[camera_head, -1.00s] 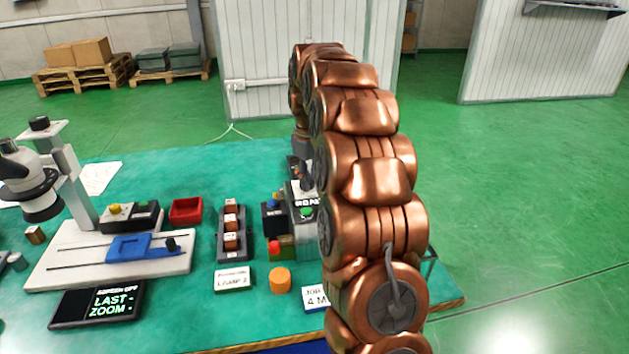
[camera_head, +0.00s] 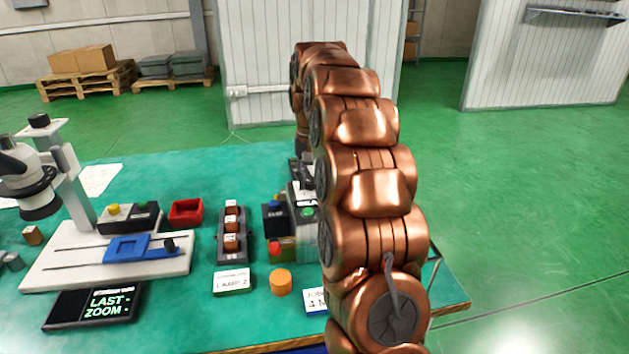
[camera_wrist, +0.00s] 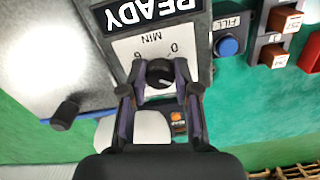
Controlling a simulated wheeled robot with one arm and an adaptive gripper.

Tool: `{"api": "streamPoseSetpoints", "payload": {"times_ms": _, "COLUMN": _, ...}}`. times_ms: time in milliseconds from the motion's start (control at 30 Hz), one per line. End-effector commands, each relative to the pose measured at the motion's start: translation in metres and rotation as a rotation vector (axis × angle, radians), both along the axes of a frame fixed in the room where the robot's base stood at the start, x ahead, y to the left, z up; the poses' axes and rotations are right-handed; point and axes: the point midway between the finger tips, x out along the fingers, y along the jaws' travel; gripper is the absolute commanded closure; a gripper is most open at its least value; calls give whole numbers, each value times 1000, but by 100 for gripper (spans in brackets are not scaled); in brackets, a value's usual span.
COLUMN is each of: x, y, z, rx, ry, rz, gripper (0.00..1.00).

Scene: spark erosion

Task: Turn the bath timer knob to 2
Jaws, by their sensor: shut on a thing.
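The bath timer knob (camera_wrist: 160,73) is a small black dial with a light line on it, on a white plate (camera_wrist: 152,48) marked "MIN", with a 0 and another figure at its ends. The plate appears upside down in the wrist view, and I cannot read the knob's setting. My gripper (camera_wrist: 160,78) is shut on the knob, one finger on each side. A "READY" display (camera_wrist: 150,12) is beside the plate. In the head view my copper arm hides the knob and most of the timer box (camera_head: 304,196).
A blue FILL button (camera_wrist: 228,46) and brown blocks (camera_wrist: 274,55) are close by. A dark lever (camera_wrist: 65,112) stands on the other side. The head view shows an orange cylinder (camera_head: 280,282), cards (camera_head: 232,281), a red tray (camera_head: 186,211) and a microscope (camera_head: 40,180) on the green table.

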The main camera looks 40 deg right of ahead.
Motion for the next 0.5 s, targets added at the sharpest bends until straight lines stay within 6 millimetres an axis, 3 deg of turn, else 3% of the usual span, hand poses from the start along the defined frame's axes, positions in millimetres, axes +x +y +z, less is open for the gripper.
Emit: {"api": "streamPoseSetpoints", "payload": {"times_ms": 500, "x": 0, "y": -4, "z": 1, "rx": -8, "ry": -5, "rz": -115, "gripper": 100}}
